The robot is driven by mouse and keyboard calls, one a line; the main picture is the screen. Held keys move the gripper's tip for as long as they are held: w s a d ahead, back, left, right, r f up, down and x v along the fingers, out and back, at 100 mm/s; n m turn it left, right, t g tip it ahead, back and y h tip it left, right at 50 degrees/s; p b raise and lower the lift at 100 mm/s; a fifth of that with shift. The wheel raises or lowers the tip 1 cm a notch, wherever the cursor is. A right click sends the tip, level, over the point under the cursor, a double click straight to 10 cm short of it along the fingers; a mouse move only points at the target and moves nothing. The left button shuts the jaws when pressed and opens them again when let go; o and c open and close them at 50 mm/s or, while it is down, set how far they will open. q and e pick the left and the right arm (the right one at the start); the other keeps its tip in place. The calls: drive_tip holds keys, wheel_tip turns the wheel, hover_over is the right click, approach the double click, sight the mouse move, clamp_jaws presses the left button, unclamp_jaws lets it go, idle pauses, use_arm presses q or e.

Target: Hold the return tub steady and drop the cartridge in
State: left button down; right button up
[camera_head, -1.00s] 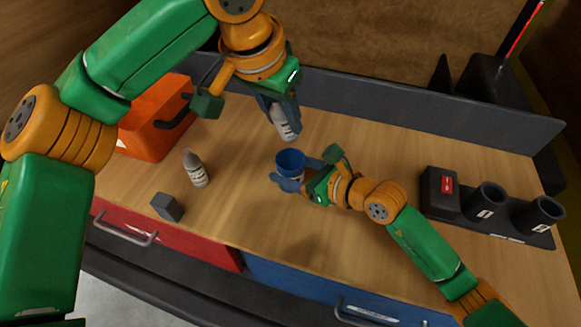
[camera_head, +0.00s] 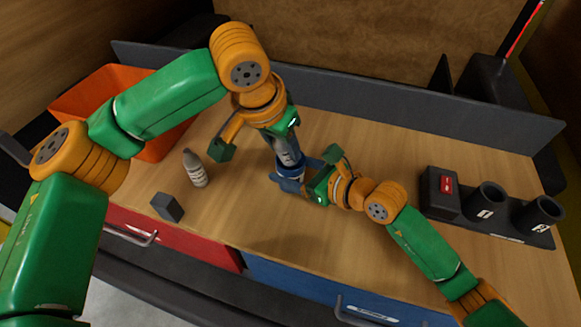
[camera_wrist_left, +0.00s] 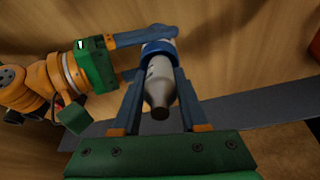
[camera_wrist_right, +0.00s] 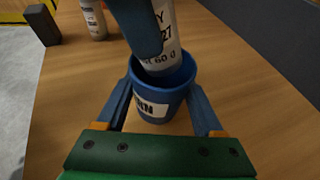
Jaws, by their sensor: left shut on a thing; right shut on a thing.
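The return tub (camera_wrist_right: 153,110) is a small blue cup with a white label, upright on the wooden table. My right gripper (camera_head: 293,182) is shut on it, one finger on each side in the right wrist view. The cartridge (camera_wrist_left: 159,82) is a grey-white bottle with a narrow neck. My left gripper (camera_head: 287,150) is shut on it from above. In the right wrist view the cartridge's lower end (camera_wrist_right: 172,42) is inside the tub's rim, slightly tilted. Whether it touches the tub's bottom is hidden.
A second bottle (camera_head: 195,170) and a dark grey block (camera_head: 167,207) stand left of the tub. An orange bin (camera_head: 95,95) is at the back left. A black holder with two cylinders (camera_head: 487,200) is at the right.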

use_arm(q)
drive_tip(key=shift+f, duration=0.15)
drive_tip(key=shift+c, duration=1.8)
unclamp_jaws()
drive_tip(key=v, duration=1.2)
use_arm(e)
drive_tip(key=o, duration=1.6)
drive_tip(key=shift+c, duration=0.2)
